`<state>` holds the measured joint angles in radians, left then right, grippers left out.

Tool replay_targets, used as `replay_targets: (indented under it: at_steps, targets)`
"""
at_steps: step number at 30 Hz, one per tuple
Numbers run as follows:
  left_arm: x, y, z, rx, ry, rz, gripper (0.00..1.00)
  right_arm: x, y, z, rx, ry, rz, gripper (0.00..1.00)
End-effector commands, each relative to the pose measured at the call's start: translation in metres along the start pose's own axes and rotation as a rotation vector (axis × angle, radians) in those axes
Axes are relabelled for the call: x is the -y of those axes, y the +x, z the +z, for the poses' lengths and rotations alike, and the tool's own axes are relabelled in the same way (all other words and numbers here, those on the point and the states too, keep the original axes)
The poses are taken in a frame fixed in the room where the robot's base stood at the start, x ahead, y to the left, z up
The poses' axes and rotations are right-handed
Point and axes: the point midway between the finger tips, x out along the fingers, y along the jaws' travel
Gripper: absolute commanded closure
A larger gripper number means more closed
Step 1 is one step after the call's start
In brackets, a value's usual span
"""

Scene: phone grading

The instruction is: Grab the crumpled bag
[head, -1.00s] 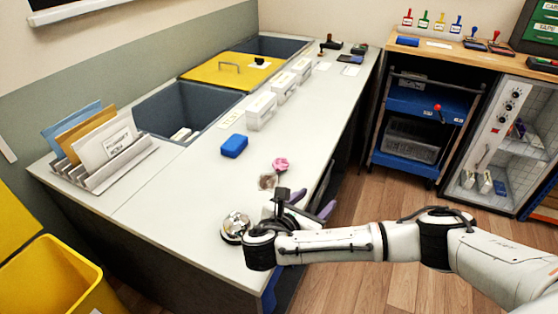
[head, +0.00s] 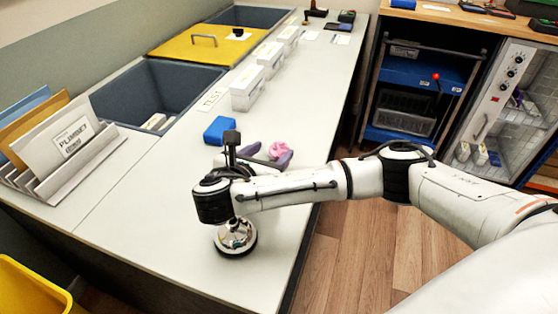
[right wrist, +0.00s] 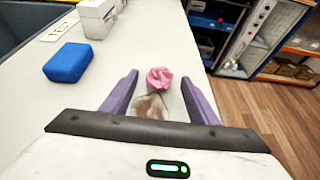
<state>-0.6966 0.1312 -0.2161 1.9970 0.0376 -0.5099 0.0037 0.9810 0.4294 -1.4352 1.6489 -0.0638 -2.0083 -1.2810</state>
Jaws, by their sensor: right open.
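A small pink crumpled item (right wrist: 159,77) lies on the worktop between the tips of my right gripper's purple fingers in the right wrist view. A brownish, see-through crumpled piece (right wrist: 151,105) lies just nearer, also between the fingers and partly cut off by the gripper body. I cannot tell for certain which of the two is the bag, or whether they touch. My right gripper (head: 267,154) is open and low over the worktop, around the pink item (head: 279,149) in the head view. The brownish piece is hidden there by my arm. My left gripper is out of view.
A blue block (head: 220,130) lies close left of the gripper. White boxes (head: 247,88) line the worktop (head: 150,200) behind; a file rack (head: 75,160) stands left. The worktop's right edge is near.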

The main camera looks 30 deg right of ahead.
Motion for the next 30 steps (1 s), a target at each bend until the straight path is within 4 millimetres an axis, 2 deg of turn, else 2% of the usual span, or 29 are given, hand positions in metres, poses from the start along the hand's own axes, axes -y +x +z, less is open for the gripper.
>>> replay_targets:
  at_steps: [7, 10, 17, 25, 26, 30]
  targets:
    - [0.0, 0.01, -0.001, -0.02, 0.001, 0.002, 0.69, 0.001, 0.011, -0.002, 0.0, 0.0, -0.001, 0.46]
    - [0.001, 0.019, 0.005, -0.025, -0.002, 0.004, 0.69, 0.002, 0.023, -0.006, 0.002, 0.001, -0.002, 0.46]
    - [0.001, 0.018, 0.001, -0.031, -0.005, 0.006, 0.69, 0.003, 0.052, -0.003, 0.001, 0.001, -0.002, 0.46]
    - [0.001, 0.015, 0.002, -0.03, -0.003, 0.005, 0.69, 0.003, 0.056, -0.002, -0.001, 0.0, 0.0, 0.46]
    - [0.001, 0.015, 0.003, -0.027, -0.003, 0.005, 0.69, 0.003, 0.056, -0.002, -0.001, 0.0, 0.0, 0.47]
    - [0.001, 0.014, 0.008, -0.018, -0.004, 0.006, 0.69, 0.003, 0.056, -0.003, -0.001, 0.0, 0.0, 0.71]
